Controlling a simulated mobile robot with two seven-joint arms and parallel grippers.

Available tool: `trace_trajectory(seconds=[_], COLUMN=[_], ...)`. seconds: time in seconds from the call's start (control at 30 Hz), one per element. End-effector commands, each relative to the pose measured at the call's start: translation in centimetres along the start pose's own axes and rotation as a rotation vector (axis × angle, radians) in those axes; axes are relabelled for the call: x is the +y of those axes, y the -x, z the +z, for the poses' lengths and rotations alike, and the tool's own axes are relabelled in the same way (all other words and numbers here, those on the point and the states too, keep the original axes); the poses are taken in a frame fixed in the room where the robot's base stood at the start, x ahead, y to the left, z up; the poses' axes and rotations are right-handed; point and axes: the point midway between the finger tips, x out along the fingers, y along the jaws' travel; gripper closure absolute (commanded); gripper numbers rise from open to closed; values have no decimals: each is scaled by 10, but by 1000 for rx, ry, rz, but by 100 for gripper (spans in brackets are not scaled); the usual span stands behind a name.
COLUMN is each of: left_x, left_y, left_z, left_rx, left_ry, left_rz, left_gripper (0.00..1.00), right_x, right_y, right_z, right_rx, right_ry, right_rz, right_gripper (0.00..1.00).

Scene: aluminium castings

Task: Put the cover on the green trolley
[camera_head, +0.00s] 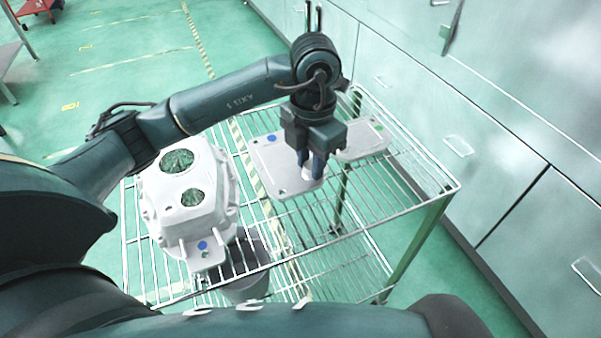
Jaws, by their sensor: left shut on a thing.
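The cover (269,168) is a flat pale grey metal plate with small holes, a blue dot at its left end and a green dot near its right end. My left gripper (312,170) points down with its fingers shut on the cover, hiding its middle. The green trolley (427,222) has a wire-grid top and green legs. The cover is over the far right part of this top; I cannot tell whether it touches the wires. My right gripper is not in view.
A pale cast housing (222,187) with two round openings stands on the left of the wire top. A grey bucket (247,288) shows below the wires. Pale cabinets (500,130) line the right side close to the trolley. The front right of the wire top is bare.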

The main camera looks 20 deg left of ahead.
Motion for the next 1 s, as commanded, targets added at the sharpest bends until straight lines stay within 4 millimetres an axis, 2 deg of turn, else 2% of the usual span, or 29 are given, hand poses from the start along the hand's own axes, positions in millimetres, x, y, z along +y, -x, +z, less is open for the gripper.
trace_trajectory(seconds=[0.1,0.27,0.5,0.87,0.9,1.0], left_x=[0,0,0,0,0,0], left_y=[-16,-28,-58,-63,-63,-62], left_z=[0,0,0,1,0,0], left_rx=[-1,-1,-1,-4,-2,-2], left_ry=[0,-2,-2,-3,-3,-3], left_rz=[1,1,1,2,1,1], left_gripper=[100,100,100,100,72,64], right_x=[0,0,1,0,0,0], right_y=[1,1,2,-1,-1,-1], right_z=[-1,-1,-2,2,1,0], right_rx=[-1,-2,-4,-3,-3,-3], right_ry=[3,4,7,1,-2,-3], right_rz=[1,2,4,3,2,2], right_gripper=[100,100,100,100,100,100])
